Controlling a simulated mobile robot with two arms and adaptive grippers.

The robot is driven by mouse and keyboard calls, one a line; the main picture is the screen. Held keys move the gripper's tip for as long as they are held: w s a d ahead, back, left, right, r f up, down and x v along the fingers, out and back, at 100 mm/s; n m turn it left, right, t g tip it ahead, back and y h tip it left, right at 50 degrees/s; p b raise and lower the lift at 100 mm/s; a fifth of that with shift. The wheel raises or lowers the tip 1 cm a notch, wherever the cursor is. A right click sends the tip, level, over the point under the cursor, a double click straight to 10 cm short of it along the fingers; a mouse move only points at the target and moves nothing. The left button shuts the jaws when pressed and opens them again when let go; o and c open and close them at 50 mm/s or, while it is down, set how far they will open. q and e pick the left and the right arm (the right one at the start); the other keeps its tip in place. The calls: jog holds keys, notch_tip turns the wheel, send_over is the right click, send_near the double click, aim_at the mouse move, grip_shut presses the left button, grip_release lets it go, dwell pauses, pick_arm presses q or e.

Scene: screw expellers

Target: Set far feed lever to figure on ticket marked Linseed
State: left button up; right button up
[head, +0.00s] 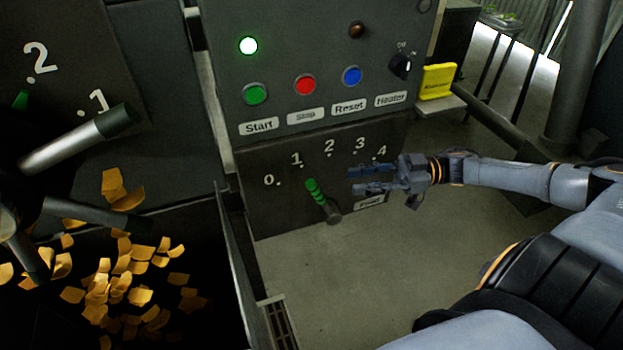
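The far feed lever (317,194) has a green pointer and a dark grey knob, on a dark panel (260,215) with dots numbered 0 to 4. Its green tip points roughly at 1. A small plate under the 4, partly behind my gripper, seems to read Feed. My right gripper (351,180) is just right of the lever, below 3 and 4, its fingers apart and nothing between them. It appears clear of the lever. My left gripper is not in view.
Above the scale are Start (255,94), Stop (305,85) and Reset (352,76) buttons, a Heater switch (400,66) and a lit green lamp (248,46). A nearer machine (80,80) with grey handles and yellow flakes (110,290) fills the left. Floor below the panel is clear.

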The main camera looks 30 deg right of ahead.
aim_at(312, 186)
jog(key=p+x, duration=0.2)
jog(key=x, duration=0.8)
jog(key=shift+w+a, duration=0.1)
jog(key=shift+w, duration=0.05)
jog(key=shift+w+a+f, duration=0.1)
jog(key=shift+a, duration=0.1)
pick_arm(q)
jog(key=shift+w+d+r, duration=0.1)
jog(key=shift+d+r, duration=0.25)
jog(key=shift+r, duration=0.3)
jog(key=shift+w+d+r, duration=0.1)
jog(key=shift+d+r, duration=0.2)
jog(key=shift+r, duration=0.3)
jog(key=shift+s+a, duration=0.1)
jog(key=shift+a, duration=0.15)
pick_arm(e)
grip_shut()
